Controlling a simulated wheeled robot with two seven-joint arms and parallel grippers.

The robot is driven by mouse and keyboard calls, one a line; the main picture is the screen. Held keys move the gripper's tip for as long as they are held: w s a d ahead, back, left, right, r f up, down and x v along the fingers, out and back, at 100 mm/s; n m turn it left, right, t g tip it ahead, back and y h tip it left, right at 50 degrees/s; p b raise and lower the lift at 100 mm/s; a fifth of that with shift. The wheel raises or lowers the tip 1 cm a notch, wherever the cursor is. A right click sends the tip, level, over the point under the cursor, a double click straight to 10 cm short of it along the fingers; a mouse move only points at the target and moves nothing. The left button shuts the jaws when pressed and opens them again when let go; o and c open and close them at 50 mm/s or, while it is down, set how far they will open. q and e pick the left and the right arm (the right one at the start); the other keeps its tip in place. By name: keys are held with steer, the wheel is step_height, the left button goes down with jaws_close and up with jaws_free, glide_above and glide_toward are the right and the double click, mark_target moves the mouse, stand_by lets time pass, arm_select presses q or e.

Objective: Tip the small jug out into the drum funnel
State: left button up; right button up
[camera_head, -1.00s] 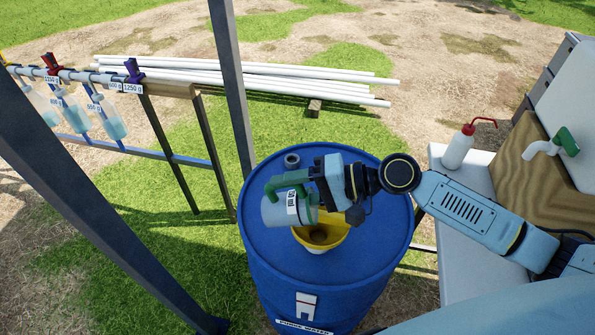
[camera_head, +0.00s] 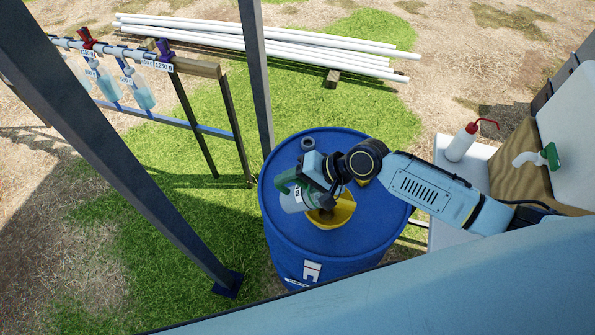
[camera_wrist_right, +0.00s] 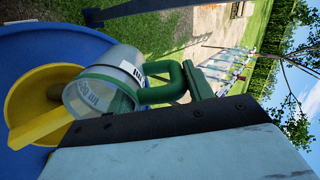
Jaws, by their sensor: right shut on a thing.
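The small jug (camera_head: 293,199) is pale and translucent with a green rim and green handle. My right gripper (camera_head: 312,178) is shut on its handle, above the blue drum (camera_head: 371,226). The jug is tipped, its rim end over the yellow drum funnel (camera_head: 336,214). In the right wrist view the jug (camera_wrist_right: 122,62) lies tilted beside and above the funnel (camera_wrist_right: 38,86), and its green handle (camera_wrist_right: 172,82) runs to the gripper. No stream of liquid is visible; the jug's contents cannot be made out. My left gripper is not in view.
A dark metal post (camera_head: 256,80) stands close behind the drum's left side. A rack with hanging sample bags (camera_head: 138,90) is at upper left. A white bench with a red-topped wash bottle (camera_head: 461,143) is at right.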

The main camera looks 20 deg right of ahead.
steer(key=shift+w+a+r+g+h, duration=0.2)
steer(key=shift+a+r+g+h, duration=0.1)
steer(key=shift+a+h, duration=0.15)
steer(key=h, duration=0.1)
steer(key=r+h, duration=0.1)
steer(key=g+h, duration=0.1)
steer(key=shift+w+a+r, duration=0.15)
steer(key=shift+w+a, duration=0.1)
steer(key=shift+a, duration=0.15)
steer(key=h, duration=0.1)
steer(key=f+g+h, duration=0.1)
steer(key=h, duration=0.1)
steer(key=g+h, duration=0.1)
steer(key=h, duration=0.1)
steer(key=shift+s+d+f, duration=0.15)
steer(key=shift+d+f, duration=0.05)
steer(key=shift+f, duration=0.2)
